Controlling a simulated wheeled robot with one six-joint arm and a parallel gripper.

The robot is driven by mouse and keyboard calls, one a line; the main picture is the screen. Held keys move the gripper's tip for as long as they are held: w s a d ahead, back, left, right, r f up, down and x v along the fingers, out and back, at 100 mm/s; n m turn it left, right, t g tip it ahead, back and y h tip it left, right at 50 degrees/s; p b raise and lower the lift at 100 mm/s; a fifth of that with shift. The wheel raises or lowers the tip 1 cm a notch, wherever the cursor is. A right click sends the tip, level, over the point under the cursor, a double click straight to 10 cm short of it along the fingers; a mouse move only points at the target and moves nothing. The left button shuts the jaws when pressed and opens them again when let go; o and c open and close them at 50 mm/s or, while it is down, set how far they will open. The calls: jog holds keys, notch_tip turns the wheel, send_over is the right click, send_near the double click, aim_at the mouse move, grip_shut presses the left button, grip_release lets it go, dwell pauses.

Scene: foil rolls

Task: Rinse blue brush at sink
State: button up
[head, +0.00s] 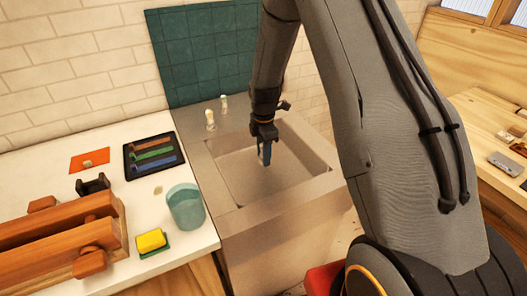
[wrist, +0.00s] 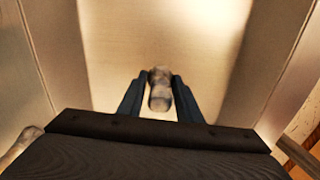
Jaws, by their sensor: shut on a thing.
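My gripper (head: 264,153) points down inside the sink basin (head: 230,174), above its floor. In the wrist view the two dark blue fingers (wrist: 160,100) are shut on a small pale, mottled grey-brown thing (wrist: 159,90), seen end-on. Its full shape is hidden, and I cannot tell whether it is the blue brush. A bluish shape shows at the fingertips in the head view, but finger and held thing cannot be told apart there. A black tray (head: 129,163) on the left counter holds red-brown, green and blue strips.
Two pale taps (head: 210,121) stand at the sink's back left. A teal cup (head: 186,208), a yellow-green sponge (head: 152,241), an orange sheet (head: 89,161) and a wooden rack (head: 60,235) crowd the left counter. Teal tiles (head: 207,52) cover the wall behind.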

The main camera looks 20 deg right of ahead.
jog(key=shift+f+b, duration=2.5)
jog(key=shift+f, duration=2.3)
jog(key=shift+r+p, duration=4.55)
jog(key=shift+r, duration=4.2)
